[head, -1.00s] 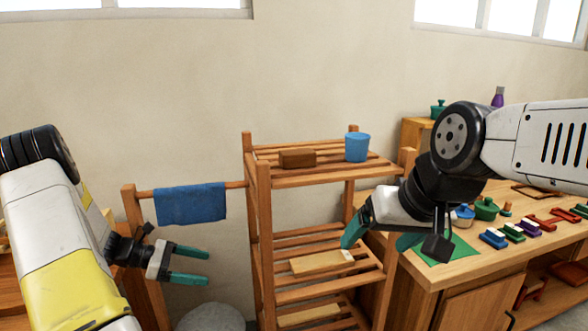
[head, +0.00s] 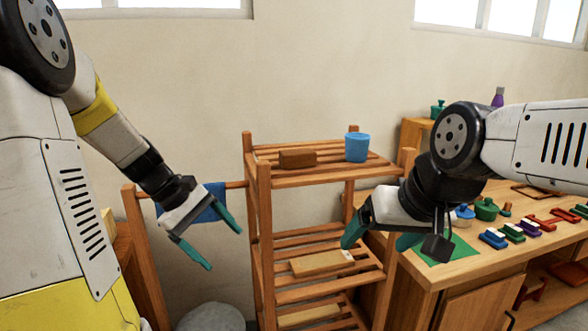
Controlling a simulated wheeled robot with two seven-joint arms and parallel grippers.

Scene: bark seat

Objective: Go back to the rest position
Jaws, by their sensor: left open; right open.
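My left gripper (head: 226,247) is open and empty. It hangs in front of the towel rail, to the left of the wooden shelf rack (head: 262,215), with its green fingers pointing down and to the right. My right gripper (head: 376,240) is open, with green fingers pointing down, in front of the rack's right side and the near-left corner of the workbench. No object shows between its fingers. My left arm partly covers a blue towel (head: 211,203) on the rail.
The rack holds a brown block (head: 298,158) and a blue cup (head: 357,147) on top, and a pale wooden board (head: 320,263) on a middle shelf. The workbench (head: 470,262) at right carries a green mat (head: 447,252), pots and several coloured blocks. A grey round object (head: 211,318) stands below.

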